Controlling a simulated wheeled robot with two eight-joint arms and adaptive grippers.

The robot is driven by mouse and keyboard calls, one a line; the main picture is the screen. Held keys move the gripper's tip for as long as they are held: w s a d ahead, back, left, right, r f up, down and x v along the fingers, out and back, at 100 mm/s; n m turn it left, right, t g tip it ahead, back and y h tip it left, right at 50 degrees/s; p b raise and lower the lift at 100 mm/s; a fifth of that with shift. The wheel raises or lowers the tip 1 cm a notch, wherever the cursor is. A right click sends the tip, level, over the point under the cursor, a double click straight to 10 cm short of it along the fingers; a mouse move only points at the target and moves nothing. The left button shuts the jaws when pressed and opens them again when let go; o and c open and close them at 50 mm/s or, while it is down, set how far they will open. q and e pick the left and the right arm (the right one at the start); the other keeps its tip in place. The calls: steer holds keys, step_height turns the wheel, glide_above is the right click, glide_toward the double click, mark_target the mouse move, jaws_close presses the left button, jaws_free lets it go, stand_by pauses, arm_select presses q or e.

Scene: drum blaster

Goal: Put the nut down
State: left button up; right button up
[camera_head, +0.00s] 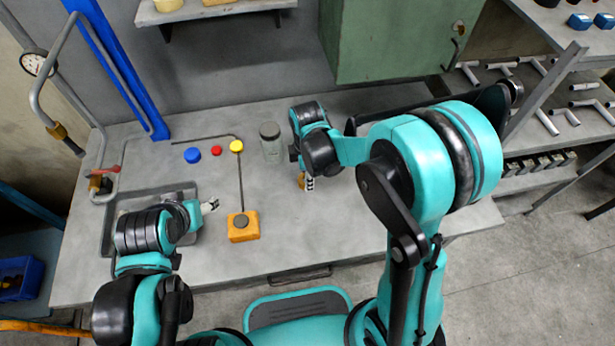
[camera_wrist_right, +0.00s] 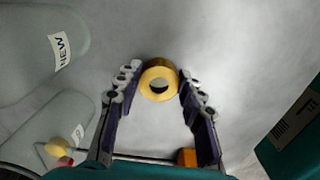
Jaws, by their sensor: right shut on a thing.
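The nut is a gold ring (camera_wrist_right: 150,92) in the right wrist view, with its hole facing the camera. My right gripper (camera_wrist_right: 158,84) is shut on it, with a fingertip on either side. In the head view my right gripper (camera_head: 307,183) points down over the middle of the grey workbench (camera_head: 330,235). The nut shows there only as a small yellowish patch (camera_head: 301,181) by the fingertips. Whether it touches the bench is not clear.
Blue (camera_head: 192,155), red (camera_head: 216,151) and yellow (camera_head: 236,146) buttons lie further left. Bare bench lies in front of my right gripper.

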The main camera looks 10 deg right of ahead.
steer(key=shift+f+b, duration=0.4)
steer(key=shift+f, duration=0.1)
steer(key=o, duration=1.3)
steer(key=shift+c, duration=0.2)
steer(key=shift+r, duration=0.1)
steer(key=shift+r, duration=0.2)
step_height(320, 180, up, 11)
steer(key=p, duration=0.5)
steer(key=s+d+r+m+t, duration=0.7)
steer(key=s+m, duration=0.4)
steer(key=m, duration=0.6)
steer(key=shift+s+d+r+m, duration=0.25)
steer(key=shift+d+r+m, duration=0.15)
steer(key=shift+d+r, duration=0.35)
steer(key=shift+a, duration=0.1)
